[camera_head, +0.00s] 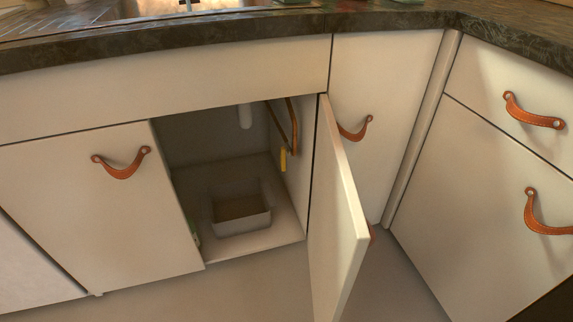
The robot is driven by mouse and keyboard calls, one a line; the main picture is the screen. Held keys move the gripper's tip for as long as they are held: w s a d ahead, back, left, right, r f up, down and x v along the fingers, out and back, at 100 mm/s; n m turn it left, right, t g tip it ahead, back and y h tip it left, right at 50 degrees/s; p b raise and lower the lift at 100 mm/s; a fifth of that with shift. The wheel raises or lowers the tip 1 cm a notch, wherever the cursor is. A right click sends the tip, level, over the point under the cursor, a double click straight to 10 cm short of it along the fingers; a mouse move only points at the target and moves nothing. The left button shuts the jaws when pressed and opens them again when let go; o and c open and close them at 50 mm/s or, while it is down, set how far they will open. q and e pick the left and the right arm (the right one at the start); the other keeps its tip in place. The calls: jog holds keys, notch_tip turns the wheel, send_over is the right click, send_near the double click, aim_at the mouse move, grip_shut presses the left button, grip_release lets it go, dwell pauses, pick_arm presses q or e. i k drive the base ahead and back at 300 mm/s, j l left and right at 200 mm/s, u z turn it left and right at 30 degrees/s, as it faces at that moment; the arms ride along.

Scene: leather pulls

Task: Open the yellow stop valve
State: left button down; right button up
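The yellow stop valve (283,160) is a small yellow lever inside the open cabinet under the counter. It sits near the cabinet's right inner wall, below a copper-coloured pipe (294,128), and hangs roughly vertical. The open cabinet door (340,205) stands out toward me, just right of the valve. Neither of my grippers shows in the head view.
A square bin (240,211) stands on the cabinet floor, and a white pipe (245,116) hangs above it. Closed cabinet fronts with leather pulls (121,165) flank the opening. The dark countertop (170,30) runs overhead. The floor (220,292) in front is clear.

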aim_at(283, 152)
jog(key=i+j+u, duration=0.15)
jog(key=i+j, duration=0.4)
jog(key=i+j+u, duration=0.2)
jog(key=i+j, duration=0.3)
jog(key=i, duration=0.1)
